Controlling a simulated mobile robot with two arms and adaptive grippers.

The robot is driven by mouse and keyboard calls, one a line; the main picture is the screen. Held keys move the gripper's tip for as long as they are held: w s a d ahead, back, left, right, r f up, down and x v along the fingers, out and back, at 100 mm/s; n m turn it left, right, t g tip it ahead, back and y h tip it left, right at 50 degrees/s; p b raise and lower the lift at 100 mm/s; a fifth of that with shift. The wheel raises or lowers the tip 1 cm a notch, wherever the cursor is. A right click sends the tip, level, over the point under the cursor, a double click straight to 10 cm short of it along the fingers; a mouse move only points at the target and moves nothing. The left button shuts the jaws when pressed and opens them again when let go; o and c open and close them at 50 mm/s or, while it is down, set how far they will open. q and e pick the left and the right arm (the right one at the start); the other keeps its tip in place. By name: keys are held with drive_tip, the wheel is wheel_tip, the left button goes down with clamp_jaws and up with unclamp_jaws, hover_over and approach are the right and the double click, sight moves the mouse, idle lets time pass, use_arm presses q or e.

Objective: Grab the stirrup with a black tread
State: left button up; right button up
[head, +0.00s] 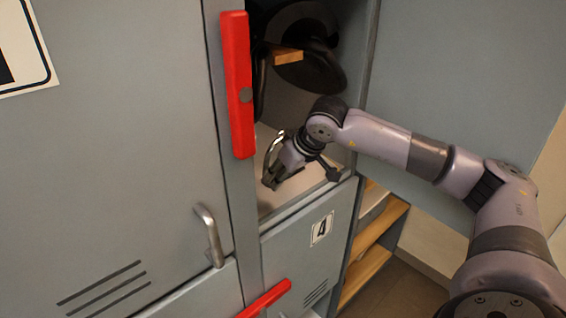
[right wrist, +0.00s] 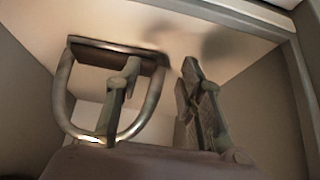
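The stirrup (right wrist: 152,103) is a silvery metal loop with a dark tread (right wrist: 112,54). In the right wrist view it is at the left, with the tread at the top of the picture. In the head view a bright curved part of it (head: 271,148) shows beside my right gripper (head: 269,180), inside the open locker. My left gripper is out of view.
A dark saddle-like object (head: 310,65) with a wooden piece (head: 288,57) is in the upper compartment. A red bar (head: 238,85) lines the left post. The closed locker marked 4 (head: 300,250) is below.

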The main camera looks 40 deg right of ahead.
sight(268, 163)
drive_tip(key=shift+w+r, duration=0.1)
drive_tip(key=shift+w, duration=0.5)
drive_tip(key=w, duration=0.1)
drive_tip(key=w+p, duration=0.1)
drive_tip(key=w, duration=0.1)
drive_tip(key=w+p, duration=0.1)
drive_tip(key=shift+w+a, duration=0.25)
drive_tip(key=shift+w, duration=0.1)
drive_tip(key=shift+w+f, duration=0.2)
drive_tip(key=shift+f, duration=0.4)
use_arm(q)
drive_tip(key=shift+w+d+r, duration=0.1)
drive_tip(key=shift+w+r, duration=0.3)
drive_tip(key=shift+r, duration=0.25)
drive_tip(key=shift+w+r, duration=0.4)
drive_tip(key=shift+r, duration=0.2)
use_arm(e)
drive_tip(key=shift+s, duration=0.1)
drive_tip(key=shift+c, duration=0.5)
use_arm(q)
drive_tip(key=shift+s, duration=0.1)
use_arm(e)
clamp_jaws()
drive_tip(key=shift+r, duration=0.1)
